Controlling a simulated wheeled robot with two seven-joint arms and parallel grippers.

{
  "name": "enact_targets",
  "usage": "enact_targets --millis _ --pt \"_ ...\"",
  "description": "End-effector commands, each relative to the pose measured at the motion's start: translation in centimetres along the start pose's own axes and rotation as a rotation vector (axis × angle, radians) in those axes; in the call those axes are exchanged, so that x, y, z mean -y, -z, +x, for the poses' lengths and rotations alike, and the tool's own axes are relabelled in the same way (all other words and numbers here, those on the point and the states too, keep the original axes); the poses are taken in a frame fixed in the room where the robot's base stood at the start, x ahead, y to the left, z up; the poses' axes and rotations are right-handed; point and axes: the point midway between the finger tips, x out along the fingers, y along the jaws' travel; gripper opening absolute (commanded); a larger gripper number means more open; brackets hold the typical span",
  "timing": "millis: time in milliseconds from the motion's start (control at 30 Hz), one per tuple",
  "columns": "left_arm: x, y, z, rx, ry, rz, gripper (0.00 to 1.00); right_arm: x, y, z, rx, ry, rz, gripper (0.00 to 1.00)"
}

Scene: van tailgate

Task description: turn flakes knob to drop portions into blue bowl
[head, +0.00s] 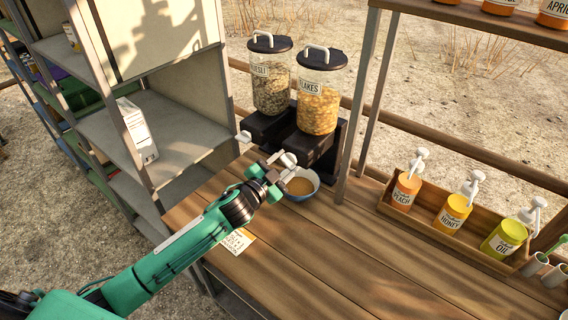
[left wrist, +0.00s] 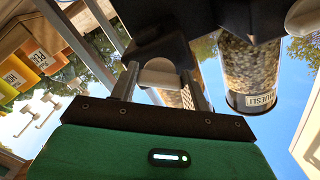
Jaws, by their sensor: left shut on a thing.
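The flakes dispenser (head: 318,102) stands on a dark base, with the muesli dispenser (head: 271,90) to its left; the muesli jar also shows in the left wrist view (left wrist: 250,72). My left gripper (head: 281,165) is at the front of the flakes dispenser. It is shut on the white flakes knob (left wrist: 161,75), which sits between its fingers in the left wrist view. The blue bowl (head: 302,196) stands on the table below the flakes dispenser, partly hidden by my gripper. Brown contents show in it. My right gripper is not in view.
A wooden rack (head: 459,225) with peach, honey and oil pump bottles stands at the right. A note card (head: 237,242) lies near the table's left edge. Grey shelves (head: 168,130) stand at the left. The table's front middle is clear.

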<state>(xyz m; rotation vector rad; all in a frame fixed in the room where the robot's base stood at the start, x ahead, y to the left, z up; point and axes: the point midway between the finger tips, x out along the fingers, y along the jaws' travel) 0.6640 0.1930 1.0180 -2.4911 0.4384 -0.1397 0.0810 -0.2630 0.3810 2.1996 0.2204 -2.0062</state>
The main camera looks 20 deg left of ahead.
Motion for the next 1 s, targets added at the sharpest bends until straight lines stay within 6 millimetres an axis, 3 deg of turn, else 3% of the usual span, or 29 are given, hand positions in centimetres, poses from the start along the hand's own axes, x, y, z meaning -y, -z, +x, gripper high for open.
enact_targets --millis 600,1000 --pt "0.2 0.1 0.0 -0.001 0.0 0.581 0.24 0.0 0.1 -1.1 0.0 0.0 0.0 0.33" --pt "0.2 0.1 0.0 -0.001 -0.001 0.856 0.24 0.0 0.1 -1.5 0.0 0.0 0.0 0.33"
